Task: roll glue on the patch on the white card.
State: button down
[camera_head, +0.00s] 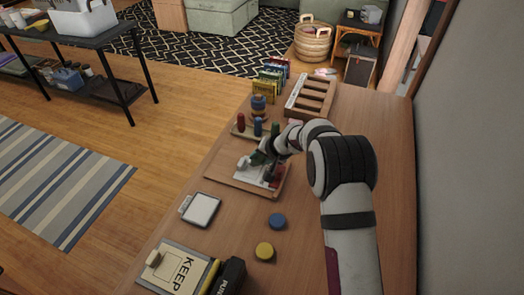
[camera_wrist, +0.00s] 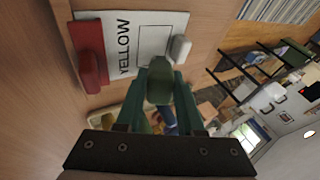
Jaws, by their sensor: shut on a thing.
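The white card (camera_wrist: 150,30) shows in the wrist view with the printed word YELLOW and a pale outlined area beside it. In the head view the white card (camera_head: 248,173) lies on a wooden board (camera_head: 225,178), partly hidden by my arm. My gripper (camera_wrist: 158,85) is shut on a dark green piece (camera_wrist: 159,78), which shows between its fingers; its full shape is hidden. The piece overlaps the card's lower edge in the wrist view; I cannot tell whether it touches. A red block (camera_wrist: 90,55) and a small white block (camera_wrist: 180,47) sit at the card's two sides.
A rack with coloured pegs (camera_head: 258,126) and a slotted wooden tray (camera_head: 311,97) stand beyond the board. The table's left edge is close to the pad.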

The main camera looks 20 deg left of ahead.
jog(key=shift+s, duration=3.1)
jog(key=shift+w, duration=4.15)
jog(key=shift+s+d, duration=0.1)
jog(key=shift+d, duration=0.25)
jog(key=shift+s+a, duration=0.1)
jog(key=shift+s, duration=3.8)
jog(key=shift+w, duration=3.85)
jog(key=shift+w+r, duration=0.15)
jog(key=shift+r, duration=3.9)
